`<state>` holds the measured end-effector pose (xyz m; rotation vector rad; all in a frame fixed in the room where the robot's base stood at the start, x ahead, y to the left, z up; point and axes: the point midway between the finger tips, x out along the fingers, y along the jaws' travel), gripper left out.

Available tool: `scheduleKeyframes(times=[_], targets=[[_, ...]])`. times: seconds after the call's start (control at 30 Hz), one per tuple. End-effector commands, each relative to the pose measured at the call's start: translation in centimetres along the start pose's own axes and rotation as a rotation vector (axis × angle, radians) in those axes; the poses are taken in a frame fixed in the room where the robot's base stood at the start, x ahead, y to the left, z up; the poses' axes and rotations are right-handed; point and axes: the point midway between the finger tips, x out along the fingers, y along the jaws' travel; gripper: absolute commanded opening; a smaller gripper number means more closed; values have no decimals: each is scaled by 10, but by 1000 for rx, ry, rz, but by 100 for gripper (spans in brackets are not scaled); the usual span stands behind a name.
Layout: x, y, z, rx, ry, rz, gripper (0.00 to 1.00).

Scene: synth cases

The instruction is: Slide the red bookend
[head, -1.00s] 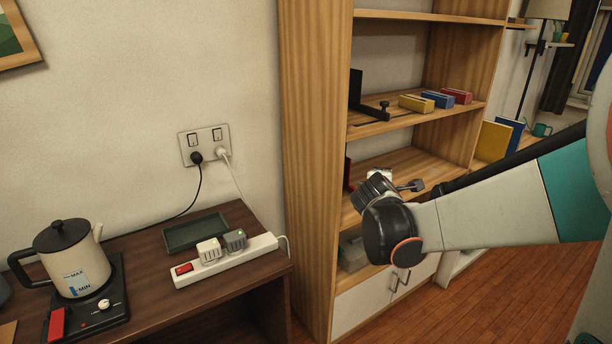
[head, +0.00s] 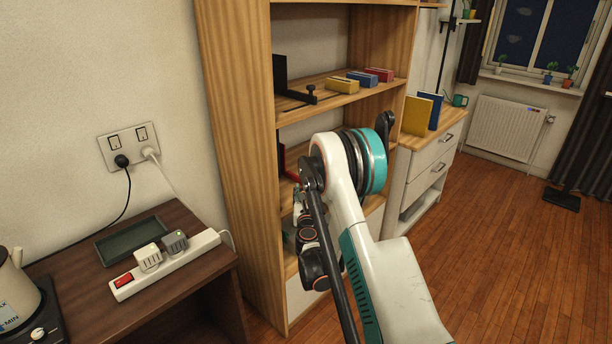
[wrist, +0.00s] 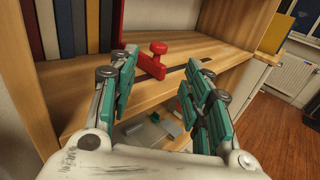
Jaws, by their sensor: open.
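The red bookend (wrist: 153,62) stands on a wooden shelf in the wrist view, with a round knob on its low arm and an upright plate at the left against a row of books. A dark slot runs along the shelf by it. In the head view, only a red sliver of the bookend (head: 282,158) shows on the middle shelf, beside my arm. My gripper (wrist: 160,66) is open and empty in the wrist view, its teal-padded fingers to either side of the bookend's knob end in the picture, nearer the camera. In the head view, my arm hides most of the gripper.
A black bookend (head: 305,96) and yellow, blue and red boxes (head: 356,82) stand on the shelf above. The bookcase side panel (head: 240,170) is at left. Grey items (wrist: 145,132) lie on the shelf below.

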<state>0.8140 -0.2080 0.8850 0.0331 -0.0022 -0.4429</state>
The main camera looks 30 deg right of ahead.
Motion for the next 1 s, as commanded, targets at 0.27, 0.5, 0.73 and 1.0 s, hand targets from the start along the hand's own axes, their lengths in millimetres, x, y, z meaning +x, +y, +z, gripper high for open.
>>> scheduleKeyframes(times=[0.27, 0.5, 0.73, 1.0], targets=[[19, 0, -9, -37, -5, 6, 45], [65, 0, -10, -34, -4, 5, 45], [108, 0, -9, -33, -4, 5, 45], [135, 1, -7, -33, -4, 6, 45]])
